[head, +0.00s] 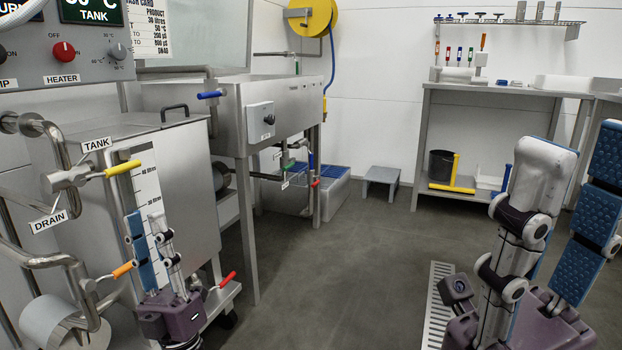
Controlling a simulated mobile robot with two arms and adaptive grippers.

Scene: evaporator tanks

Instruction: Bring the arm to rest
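My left gripper (147,218) is at the lower left, fingers pointing up, in front of the steel tank (190,185). A narrow gap shows between its blue-padded finger and its grey finger, with nothing held. The pale level scale on the tank lies behind the fingertips; I cannot tell how close they are to it. My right gripper (582,143) is large and close at the right, fingers pointing up. Its fingers are apart with nothing between them. Both arms behind the grippers are mostly out of view.
Near my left gripper are a yellow-handled valve (122,168), an orange-handled valve (122,269) and a red lever (228,279). A control panel (65,45) is above. A grey step stool (381,181) and a workbench (490,87) stand at the back. The middle floor is clear.

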